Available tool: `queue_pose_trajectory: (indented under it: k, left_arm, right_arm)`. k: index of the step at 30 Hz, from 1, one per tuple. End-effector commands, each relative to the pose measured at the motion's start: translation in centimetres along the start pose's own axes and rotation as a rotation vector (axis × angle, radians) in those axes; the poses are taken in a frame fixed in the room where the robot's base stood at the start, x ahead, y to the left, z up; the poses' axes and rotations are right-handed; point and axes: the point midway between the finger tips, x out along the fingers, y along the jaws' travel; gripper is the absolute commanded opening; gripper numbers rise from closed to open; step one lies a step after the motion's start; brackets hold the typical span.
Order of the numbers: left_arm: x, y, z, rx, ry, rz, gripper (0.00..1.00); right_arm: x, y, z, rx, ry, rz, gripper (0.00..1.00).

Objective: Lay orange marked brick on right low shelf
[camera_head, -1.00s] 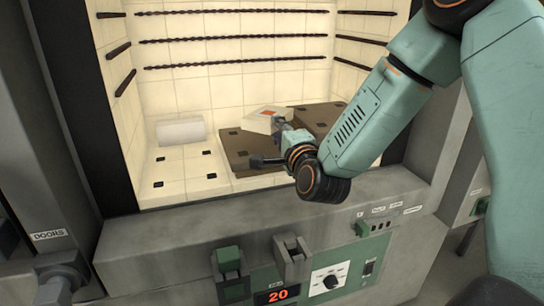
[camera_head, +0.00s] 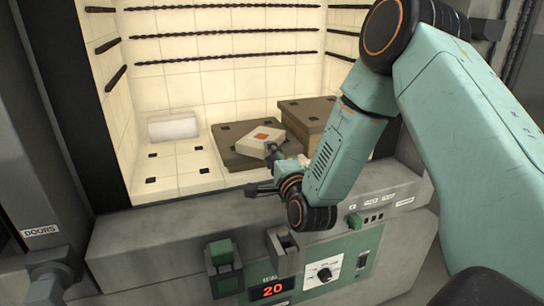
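The orange marked brick (camera_head: 258,146) is a pale block with an orange square on top. It appears to lie on the low brown shelf (camera_head: 230,157) inside the chamber, turned at an angle. My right gripper (camera_head: 262,170) comes in from the right, just in front of the brick. Its fingers look spread, one close to the brick's front right corner and the other apart from it, nearer the chamber's front edge. Whether the near finger touches the brick is unclear. My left gripper is not in view.
A higher brown shelf (camera_head: 306,112) stands behind and right of the low one. A white roll-like block (camera_head: 173,127) lies at the back left of the tiled floor (camera_head: 180,176). Dark twisted rods line the walls. A grey sill (camera_head: 160,231) and control panel (camera_head: 330,274) stand in front.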

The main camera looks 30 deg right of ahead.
Motion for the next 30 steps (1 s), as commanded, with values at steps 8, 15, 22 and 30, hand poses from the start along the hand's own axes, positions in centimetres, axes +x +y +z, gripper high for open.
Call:
queue_pose_trajectory:
  k: [8, 15, 22, 30]
  left_arm:
    - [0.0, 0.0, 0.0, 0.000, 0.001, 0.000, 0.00]
    - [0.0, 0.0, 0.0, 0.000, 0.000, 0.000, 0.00]
    - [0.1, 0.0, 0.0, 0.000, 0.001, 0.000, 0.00]
    - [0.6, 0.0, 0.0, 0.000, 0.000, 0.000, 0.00]
  right_arm:
    - [0.0, 0.0, 0.0, 0.000, 0.000, 0.001, 0.50]
    - [0.0, 0.0, 0.0, 0.000, 0.000, 0.001, 0.50]
    - [-1.6, 0.1, 0.0, 0.001, 0.000, 0.004, 0.50]
    - [-6.8, 0.1, -0.1, 0.004, 0.002, 0.005, 0.50]
